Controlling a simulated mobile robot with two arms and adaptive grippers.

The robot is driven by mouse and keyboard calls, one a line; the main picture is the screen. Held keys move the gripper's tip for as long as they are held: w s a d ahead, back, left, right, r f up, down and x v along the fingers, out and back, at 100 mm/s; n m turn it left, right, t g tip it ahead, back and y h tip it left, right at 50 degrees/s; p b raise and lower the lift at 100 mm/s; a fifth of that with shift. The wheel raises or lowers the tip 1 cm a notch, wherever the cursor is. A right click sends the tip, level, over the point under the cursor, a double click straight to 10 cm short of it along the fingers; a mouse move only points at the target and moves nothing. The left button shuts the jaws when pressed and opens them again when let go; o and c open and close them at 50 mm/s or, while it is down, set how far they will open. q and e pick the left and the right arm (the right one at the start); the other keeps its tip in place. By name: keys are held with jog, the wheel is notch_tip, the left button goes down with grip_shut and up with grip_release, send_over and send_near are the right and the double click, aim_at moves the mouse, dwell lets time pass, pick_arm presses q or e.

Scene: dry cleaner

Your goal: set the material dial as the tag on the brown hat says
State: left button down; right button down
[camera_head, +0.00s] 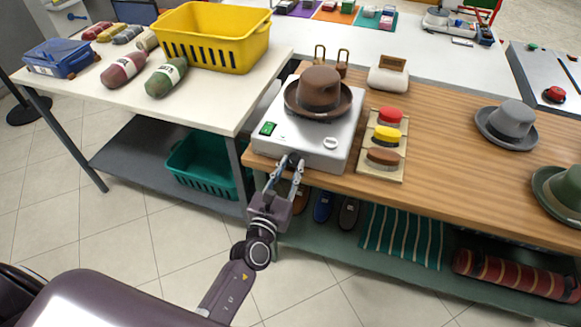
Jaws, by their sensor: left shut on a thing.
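The brown hat (319,87) sits on top of a light grey machine (345,120) at the left end of the wooden counter. I cannot make out a tag on the hat in this view. The machine's top has a small green display (267,129) at its front left and a round white piece (330,143) at its front right. My left gripper (291,161) is at the machine's front edge, shut on a small part there that looks like the dial. The fingers mostly hide that part, and its setting cannot be read. My right gripper is out of view.
Grey (510,122) and green hats stand farther right. A yellow basket (214,40) stands on the white table at left.

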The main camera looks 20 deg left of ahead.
pick_arm(q)
jog(key=shift+n+b, duration=0.75)
jog(key=shift+n, duration=2.15)
jog(key=c, duration=1.6)
grip_release()
jog(key=shift+s, duration=0.1)
jog(key=s, duration=1.2)
jog(key=shift+a, duration=0.2)
